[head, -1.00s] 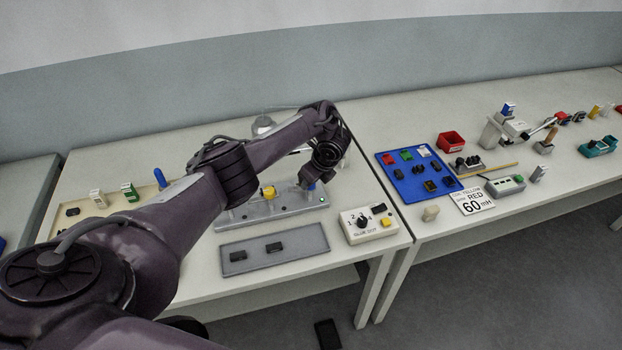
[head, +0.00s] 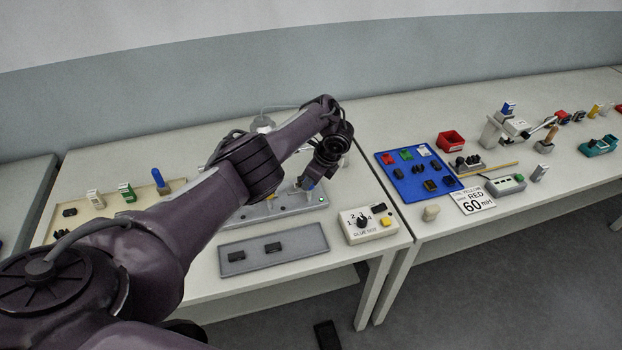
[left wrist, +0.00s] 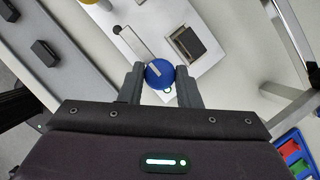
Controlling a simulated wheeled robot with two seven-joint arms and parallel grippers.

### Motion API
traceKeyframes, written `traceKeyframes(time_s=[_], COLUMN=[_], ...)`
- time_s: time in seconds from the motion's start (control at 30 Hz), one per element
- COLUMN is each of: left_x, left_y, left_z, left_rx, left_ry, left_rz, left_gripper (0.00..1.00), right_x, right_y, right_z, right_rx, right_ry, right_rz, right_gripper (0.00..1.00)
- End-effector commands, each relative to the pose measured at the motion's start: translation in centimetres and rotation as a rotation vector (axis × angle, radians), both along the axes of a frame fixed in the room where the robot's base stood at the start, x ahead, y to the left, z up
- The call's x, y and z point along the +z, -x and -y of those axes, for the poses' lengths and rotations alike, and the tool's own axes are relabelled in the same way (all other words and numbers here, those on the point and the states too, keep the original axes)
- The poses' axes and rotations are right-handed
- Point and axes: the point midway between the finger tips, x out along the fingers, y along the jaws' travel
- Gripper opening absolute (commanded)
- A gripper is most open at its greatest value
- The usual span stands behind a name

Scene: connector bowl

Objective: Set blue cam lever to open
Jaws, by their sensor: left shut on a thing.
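The blue cam lever (left wrist: 159,73) shows as a round blue knob with a pale bar on its top in the left wrist view. It sits at the end of the grey fixture plate (left wrist: 205,20). My left gripper (left wrist: 160,84) is shut on the lever, with one finger on each side. The arm hides much of the fixture there. My right gripper is not in view.
A grey tray (head: 300,257) with two dark pieces lies in front of the fixture. A white dial box (head: 352,236) stands to its right. A blue tray (head: 400,185) of connectors is on the right table. A cream rack (head: 88,227) with upright parts stands at the left.

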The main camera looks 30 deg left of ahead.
Motion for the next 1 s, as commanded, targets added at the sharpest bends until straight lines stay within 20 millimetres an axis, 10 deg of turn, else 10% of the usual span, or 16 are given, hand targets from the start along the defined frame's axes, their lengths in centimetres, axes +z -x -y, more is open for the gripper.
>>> traceKeyframes(time_s=[0.03,0.07,0.23,0.57,1.0], left_x=[0.1,0.1,0.1,0.5,6.7], left_y=[-0.1,-0.1,-0.1,-0.1,-0.4], left_z=[-0.1,-0.1,-0.1,0.2,2.7], left_rx=[0.002,0.002,0.001,-0.001,-0.001], left_ry=[-0.001,-0.001,-0.001,0.0,0.001], left_rz=[0.003,0.003,0.003,0.003,0.002], left_gripper=[0.07,0.31,0.52,0.52,0.52], right_x=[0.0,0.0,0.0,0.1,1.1], right_y=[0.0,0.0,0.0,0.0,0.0], right_z=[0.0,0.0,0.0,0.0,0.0], right_rx=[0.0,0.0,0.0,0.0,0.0], right_ry=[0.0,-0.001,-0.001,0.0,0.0], right_rz=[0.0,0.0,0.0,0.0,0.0], right_gripper=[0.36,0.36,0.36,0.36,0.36])
